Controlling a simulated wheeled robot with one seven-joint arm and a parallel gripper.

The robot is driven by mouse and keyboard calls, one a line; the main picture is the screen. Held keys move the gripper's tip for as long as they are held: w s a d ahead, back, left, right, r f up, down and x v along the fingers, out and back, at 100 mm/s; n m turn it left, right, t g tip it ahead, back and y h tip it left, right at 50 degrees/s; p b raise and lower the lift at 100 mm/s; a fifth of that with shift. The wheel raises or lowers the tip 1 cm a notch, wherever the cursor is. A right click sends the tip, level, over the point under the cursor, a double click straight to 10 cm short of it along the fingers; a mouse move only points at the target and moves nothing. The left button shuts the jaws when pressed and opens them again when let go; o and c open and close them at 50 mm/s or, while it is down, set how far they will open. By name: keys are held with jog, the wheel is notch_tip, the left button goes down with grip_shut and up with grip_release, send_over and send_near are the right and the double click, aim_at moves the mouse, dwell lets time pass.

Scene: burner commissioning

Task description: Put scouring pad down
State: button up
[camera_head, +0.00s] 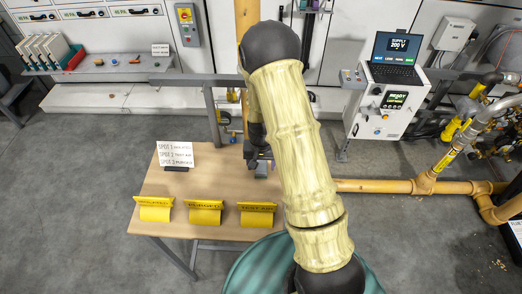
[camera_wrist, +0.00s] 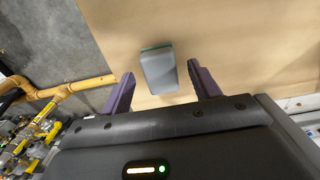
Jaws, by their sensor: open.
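The scouring pad (camera_wrist: 158,72) is a grey block with a green edge. In the wrist view it lies on the tan tabletop, between and a little beyond the fingertips, with a gap on each side. My gripper (camera_wrist: 160,85) is open, with its two purple fingers apart and nothing held. In the head view my gripper (camera_head: 258,160) is low over the right part of the wooden table (camera_head: 190,230). My own arm hides much of that side, and the pad is hard to make out there.
Three yellow signs (camera_head: 204,213) stand along the table's front edge. A white text card (camera_head: 175,155) stands at the back left. A teal round object (camera_head: 245,272) is at the front right. A yellow pipe (camera_head: 380,186) runs right of the table. The table's middle is clear.

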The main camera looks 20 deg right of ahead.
aim_at(262, 168)
notch_tip(262, 168, up, 9)
jog(key=b, duration=0.2)
jog(key=shift+w+r, duration=0.15)
dwell(0.6)
jog(key=s+r+n+t, duration=0.2)
jog(key=s+r, duration=0.7)
jog(key=s, duration=0.5)
jog(key=shift+s+r+n+t, duration=0.15)
jog(key=shift+r+n+t, duration=0.15)
jog(key=shift+n, duration=0.5)
jog(key=shift+o, duration=0.5)
